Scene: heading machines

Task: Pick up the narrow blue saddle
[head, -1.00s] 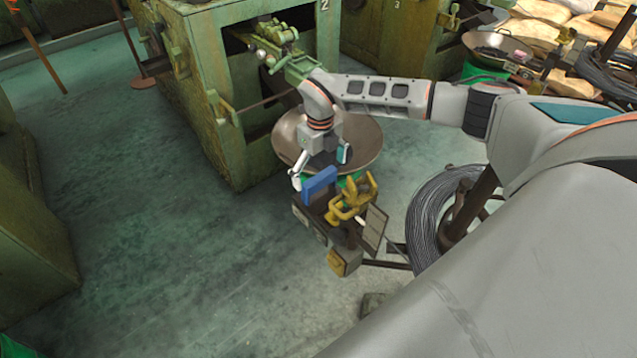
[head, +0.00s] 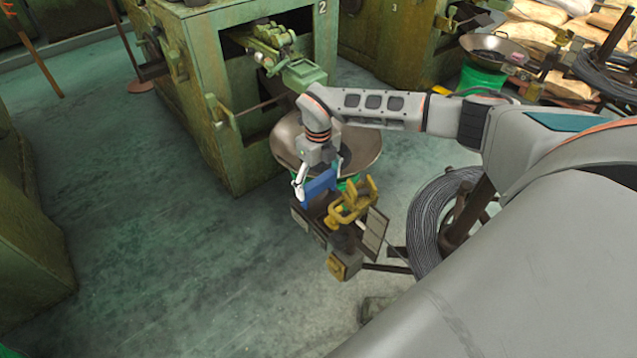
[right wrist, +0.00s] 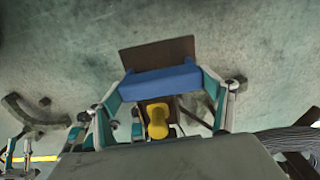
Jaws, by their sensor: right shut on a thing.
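The narrow blue saddle (head: 320,185) is a plain blue block in the head view, beside a yellow clamp-like part (head: 352,203) on a small dark stand. My right gripper (head: 319,184) reaches down over it and is shut on it. In the right wrist view the blue saddle (right wrist: 160,82) spans between the two fingers of the right gripper (right wrist: 160,86), with a brown plate (right wrist: 157,53) beyond it and a yellow knob (right wrist: 156,120) nearer. I cannot tell whether the saddle touches the stand.
A wide metal pan (head: 360,145) stands just behind the gripper, in front of the green machine (head: 240,110). A wire coil (head: 428,225) lies to the right of the stand. The floor (head: 150,230) at the left is clear.

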